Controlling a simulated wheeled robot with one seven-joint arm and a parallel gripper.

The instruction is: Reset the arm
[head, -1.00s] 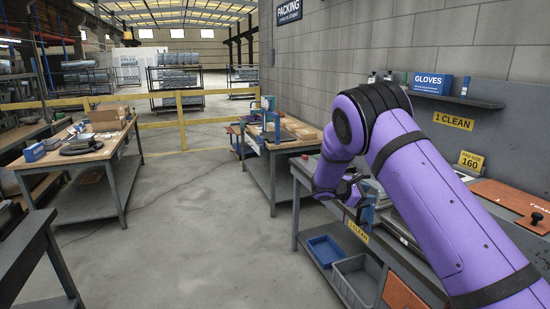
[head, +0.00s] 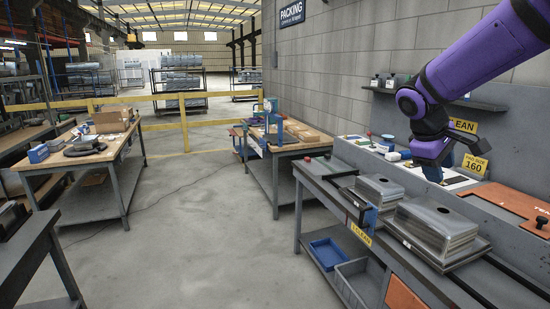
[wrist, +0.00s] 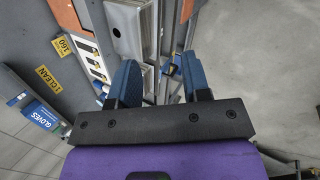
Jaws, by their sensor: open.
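My purple arm (head: 485,60) reaches in from the top right in the head view. My gripper (head: 435,170) hangs from it above the back part of the grey workbench (head: 320,180), pointing down. In the wrist view my gripper (wrist: 160,78) shows two blue fingers well apart, with nothing held between them. The bench edge and a metal stack show beyond the fingers. In the head view the gripper's far finger is partly hidden.
Stacked steel sinks (head: 437,225) and a second stack (head: 378,190) stand on the bench below and left of my gripper. An orange board (head: 505,205) lies to the right. A block wall (head: 340,75) and a shelf (head: 400,93) are behind. The floor aisle (head: 185,220) is clear.

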